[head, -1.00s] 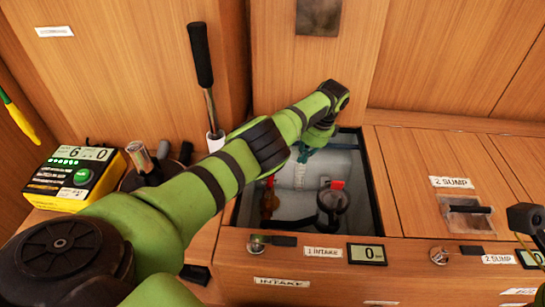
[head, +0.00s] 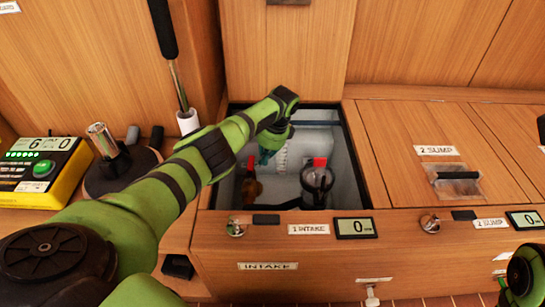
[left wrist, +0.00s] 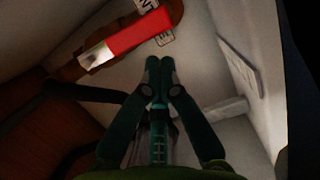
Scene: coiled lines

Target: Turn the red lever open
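The red lever (left wrist: 135,37) sits on a bronze-brown valve body in the left wrist view, just beyond my fingertips. In the head view a bronze valve (head: 252,190) with a red part (head: 250,163) stands at the left of the open intake compartment (head: 352,165). My left gripper (left wrist: 159,62) has its teal fingertips together, with nothing seen between them, apart from the lever. In the head view the gripper (head: 265,157) reaches into the compartment, mostly hidden by my wrist. My right gripper does not show; only a green and black part of my arm is at the lower right.
A dark round fitting with another red part (head: 320,162) stands right of the valve. The compartment has dark rims and pale walls. A tall black-handled lever (head: 163,30) and a yellow box (head: 45,170) are left. The closed sump hatch (head: 430,165) lies right.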

